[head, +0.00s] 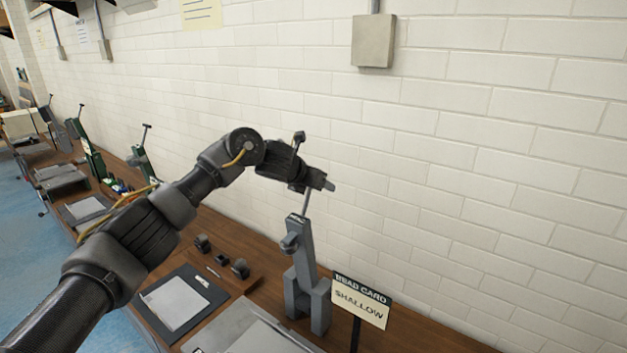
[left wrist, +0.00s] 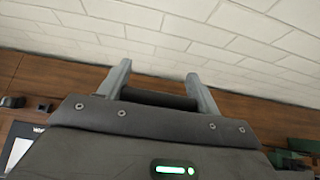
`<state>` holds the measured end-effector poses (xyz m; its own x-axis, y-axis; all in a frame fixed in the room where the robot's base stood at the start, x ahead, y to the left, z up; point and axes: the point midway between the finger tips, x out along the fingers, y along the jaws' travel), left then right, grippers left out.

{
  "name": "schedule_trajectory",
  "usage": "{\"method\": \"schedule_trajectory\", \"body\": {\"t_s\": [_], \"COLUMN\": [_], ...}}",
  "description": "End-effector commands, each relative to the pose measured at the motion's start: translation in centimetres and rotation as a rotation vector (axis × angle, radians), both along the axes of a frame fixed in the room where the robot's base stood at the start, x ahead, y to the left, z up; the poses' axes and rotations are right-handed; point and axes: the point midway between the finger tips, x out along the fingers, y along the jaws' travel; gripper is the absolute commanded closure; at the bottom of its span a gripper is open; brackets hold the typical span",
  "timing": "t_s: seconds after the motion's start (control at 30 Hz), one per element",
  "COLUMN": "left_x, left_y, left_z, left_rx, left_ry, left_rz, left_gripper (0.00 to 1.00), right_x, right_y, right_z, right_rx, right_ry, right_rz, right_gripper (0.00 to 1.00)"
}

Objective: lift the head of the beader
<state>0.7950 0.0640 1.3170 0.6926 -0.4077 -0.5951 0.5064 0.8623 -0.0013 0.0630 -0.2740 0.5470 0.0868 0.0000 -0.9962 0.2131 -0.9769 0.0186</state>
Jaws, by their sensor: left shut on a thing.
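The grey beader (head: 305,275) stands upright on the wooden bench, close to the white brick wall. Its thin lever (head: 306,203) rises from the top of the head to my left gripper (head: 326,184). My left gripper is shut on the beader's handle. In the left wrist view the two grey fingers (left wrist: 158,76) stand apart with a dark handle bar (left wrist: 158,98) across between them. The gripper hides most of the handle in the head view. The rest of the beader is hidden in the left wrist view. My right gripper is not in view.
A sign reading "BEAD CARD SHALLOW" (head: 360,300) stands right of the beader. A dark tray with a paper (head: 175,305), small dark parts (head: 239,268) and a grey plate (head: 245,330) lie to the left. Another machine (head: 140,160) stands farther along the bench.

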Motion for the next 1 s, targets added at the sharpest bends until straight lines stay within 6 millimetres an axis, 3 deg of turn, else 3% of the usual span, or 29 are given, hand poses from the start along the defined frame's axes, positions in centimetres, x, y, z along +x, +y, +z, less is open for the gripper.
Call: {"method": "schedule_trajectory", "body": {"t_s": [0.03,0.2,0.23,0.37,0.73,1.0], "left_x": [-0.4,-0.5,-0.5,-0.4,-0.6,-3.8], "left_y": [-0.2,0.2,0.2,0.4,0.5,2.4], "left_z": [-1.4,-1.4,-1.4,-1.2,-0.5,2.1], "left_rx": [0.012,0.012,0.012,0.01,0.007,0.008], "left_ry": [0.021,0.021,0.021,0.017,0.01,0.006], "left_rz": [-0.009,-0.006,-0.005,-0.002,-0.002,-0.003], "left_gripper": [0.77,0.78,0.33,0.16,0.15,0.15], "right_x": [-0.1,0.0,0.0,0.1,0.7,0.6], "right_y": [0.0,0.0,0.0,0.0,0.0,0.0], "right_z": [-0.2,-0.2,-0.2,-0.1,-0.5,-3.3], "right_rx": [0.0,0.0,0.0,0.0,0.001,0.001], "right_ry": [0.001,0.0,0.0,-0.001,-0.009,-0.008], "right_rz": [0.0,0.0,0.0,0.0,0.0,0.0], "right_gripper": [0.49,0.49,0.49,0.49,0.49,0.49]}}
